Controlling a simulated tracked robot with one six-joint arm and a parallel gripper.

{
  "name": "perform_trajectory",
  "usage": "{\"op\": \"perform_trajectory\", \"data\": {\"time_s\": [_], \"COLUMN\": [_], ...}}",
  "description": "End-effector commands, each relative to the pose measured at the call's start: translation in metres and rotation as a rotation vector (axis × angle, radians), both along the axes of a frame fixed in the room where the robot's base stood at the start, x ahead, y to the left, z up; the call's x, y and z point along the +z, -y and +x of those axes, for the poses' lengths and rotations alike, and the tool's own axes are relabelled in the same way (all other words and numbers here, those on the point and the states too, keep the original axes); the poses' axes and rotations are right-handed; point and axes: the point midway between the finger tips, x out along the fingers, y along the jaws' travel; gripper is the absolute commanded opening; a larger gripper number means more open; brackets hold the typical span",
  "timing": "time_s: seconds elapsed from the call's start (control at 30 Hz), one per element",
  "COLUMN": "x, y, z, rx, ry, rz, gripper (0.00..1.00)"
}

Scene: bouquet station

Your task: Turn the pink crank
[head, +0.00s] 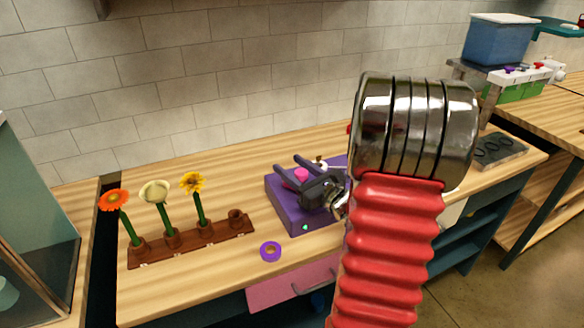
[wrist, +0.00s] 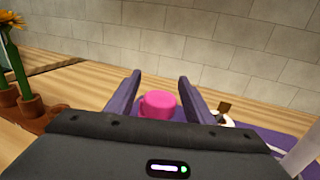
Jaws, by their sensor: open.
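The pink crank (head: 301,175) shows as a small pink knob over a purple box (head: 285,212) on the wooden table in the head view. In the wrist view the pink knob (wrist: 158,105) sits between my two fingers, near the middle of the picture. My gripper (head: 287,164) is open, its fingers on either side of the knob; I cannot tell whether they touch it. The lower part of the crank is hidden behind my gripper. My red and metal arm covers the right part of the box in the head view.
A brown rack (head: 190,243) with orange, cream and yellow flowers stands left of the box. A purple ring (head: 270,250) lies at the table's front. A dark tray with rings (head: 498,150) lies at right. A tiled wall (head: 220,80) is behind.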

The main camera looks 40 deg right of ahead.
Motion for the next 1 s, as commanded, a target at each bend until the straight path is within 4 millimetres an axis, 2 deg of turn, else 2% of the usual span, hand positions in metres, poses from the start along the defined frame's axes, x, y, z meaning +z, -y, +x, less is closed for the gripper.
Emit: {"op": "perform_trajectory", "data": {"time_s": [0.17,0.37,1.0], "x": [0.000,-0.001,-0.001], "y": [0.000,0.001,0.000], "z": [-0.001,-0.014,-0.096], "rx": [-0.001,-0.002,-0.004], "ry": [-0.001,-0.001,-0.001], "rz": [0.001,0.001,0.000], "gripper": [0.48,0.48,0.48]}}
